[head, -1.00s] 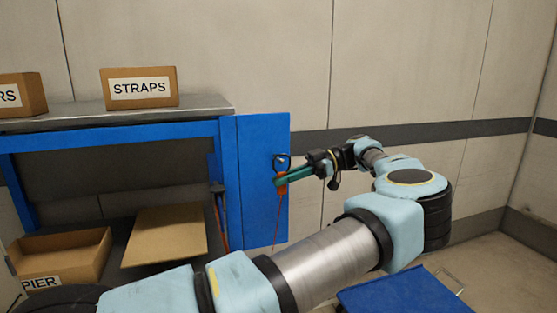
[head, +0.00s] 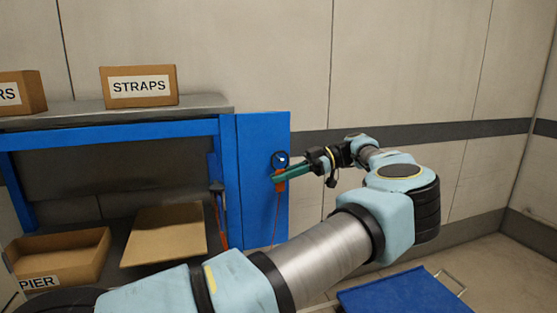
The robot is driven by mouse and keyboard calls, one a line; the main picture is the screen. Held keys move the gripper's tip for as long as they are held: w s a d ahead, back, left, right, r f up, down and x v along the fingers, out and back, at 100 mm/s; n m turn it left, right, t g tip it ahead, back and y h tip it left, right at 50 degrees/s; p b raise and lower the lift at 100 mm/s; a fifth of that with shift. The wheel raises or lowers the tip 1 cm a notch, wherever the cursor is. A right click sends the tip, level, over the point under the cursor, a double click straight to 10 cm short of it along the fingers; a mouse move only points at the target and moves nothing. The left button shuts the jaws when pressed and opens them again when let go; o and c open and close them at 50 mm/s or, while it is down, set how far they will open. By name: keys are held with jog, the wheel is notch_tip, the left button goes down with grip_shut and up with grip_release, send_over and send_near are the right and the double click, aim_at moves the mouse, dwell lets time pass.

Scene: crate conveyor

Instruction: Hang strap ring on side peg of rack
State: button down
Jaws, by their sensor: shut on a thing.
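The rack (head: 228,190) is a blue frame with a grey top, and a flat blue side panel (head: 262,215) faces me. My gripper (head: 282,176) reaches in from the right in front of this panel and is shut on the strap at its orange part (head: 280,186). The dark strap ring (head: 280,158) stands just above the fingertips, against the panel. A small light spot shows inside the ring, which may be the side peg (head: 283,160); I cannot tell whether the ring is around it or in front of it. A thin red cord (head: 276,222) hangs below the gripper.
A box labelled STRAPS (head: 138,87) and another box (head: 22,93) stand on the rack's top. An open carton (head: 95,262) and a brown board (head: 165,235) lie on the lower shelf. A blue lid-like object (head: 400,292) is at the lower right.

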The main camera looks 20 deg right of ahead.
jog(key=shift+w+f, duration=0.1)
dwell(0.3)
jog(key=shift+w+f+b, duration=0.3)
jog(key=shift+w+b, duration=0.1)
jog(key=shift+b, duration=0.05)
jog(key=shift+w+f+b, duration=0.15)
jog(key=shift+f+b, duration=0.05)
jog(key=shift+b, duration=0.25)
dwell(0.4)
jog(key=c, duration=0.9)
grip_release()
jog(key=shift+o, duration=0.2)
jog(key=shift+r, duration=0.1)
